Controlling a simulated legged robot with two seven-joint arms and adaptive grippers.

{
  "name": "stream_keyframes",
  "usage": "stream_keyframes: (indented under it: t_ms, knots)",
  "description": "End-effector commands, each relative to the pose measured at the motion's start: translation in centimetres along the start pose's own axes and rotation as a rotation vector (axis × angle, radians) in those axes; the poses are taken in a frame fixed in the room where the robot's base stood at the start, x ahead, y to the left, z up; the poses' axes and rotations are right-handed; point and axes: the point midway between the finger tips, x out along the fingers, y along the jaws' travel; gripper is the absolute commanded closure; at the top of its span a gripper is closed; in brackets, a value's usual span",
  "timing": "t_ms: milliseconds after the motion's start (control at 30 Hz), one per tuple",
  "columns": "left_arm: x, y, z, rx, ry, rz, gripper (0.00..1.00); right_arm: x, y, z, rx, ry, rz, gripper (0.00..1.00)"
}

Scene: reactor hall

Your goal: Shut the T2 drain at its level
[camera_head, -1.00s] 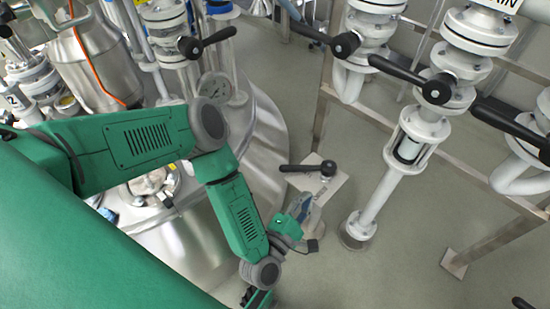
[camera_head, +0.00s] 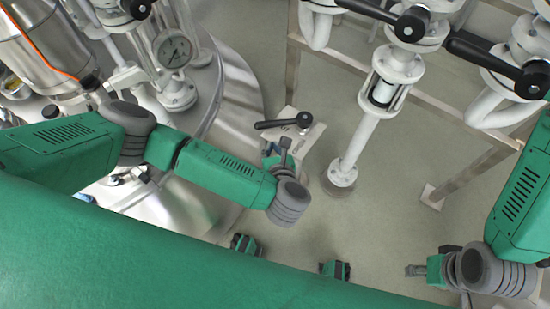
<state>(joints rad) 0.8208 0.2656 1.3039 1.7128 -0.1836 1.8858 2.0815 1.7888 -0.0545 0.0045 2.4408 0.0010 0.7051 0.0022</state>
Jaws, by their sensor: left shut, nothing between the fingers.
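A black lever (camera_head: 283,123) sits on a pale plate (camera_head: 309,139) beside the steel tank (camera_head: 232,95), its handle pointing left. No T2 label is readable, so I cannot tell whether this is the drain. My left gripper (camera_head: 284,147) is just below the lever, partly hidden by its wrist. It is shut and empty, and I cannot tell whether it touches the plate. My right gripper (camera_head: 414,270) is low at the right, over the floor, well away from the lever. Its fingers are too small to tell open from shut.
White pipes with black-handled valves (camera_head: 412,24) stand at upper right on a metal frame (camera_head: 455,183). A vertical white pipe (camera_head: 360,140) stands right of the plate. A pressure gauge (camera_head: 173,50) is on the tank.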

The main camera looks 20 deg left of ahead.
Motion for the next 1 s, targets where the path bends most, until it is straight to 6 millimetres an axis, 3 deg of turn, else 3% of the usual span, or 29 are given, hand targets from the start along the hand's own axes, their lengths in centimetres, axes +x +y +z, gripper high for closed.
stream_keyframes:
  t_ms: [33,200,400,1000]
  knots:
    - [1.4,0.1,-0.2,-0.001,-0.003,0.003,1.00,0.7,0.0,0.0,0.000,0.000,0.000,0.60]
    - [4.4,0.1,0.2,0.000,-0.002,0.002,1.00,1.8,0.0,0.1,0.000,0.000,0.000,0.60]
    - [6.3,0.0,1.0,0.001,-0.001,0.000,1.00,2.4,0.0,0.1,0.000,0.001,0.000,0.60]
    - [6.9,0.2,1.4,0.009,-0.001,-0.016,1.00,2.3,0.0,0.1,0.000,0.001,0.000,0.60]
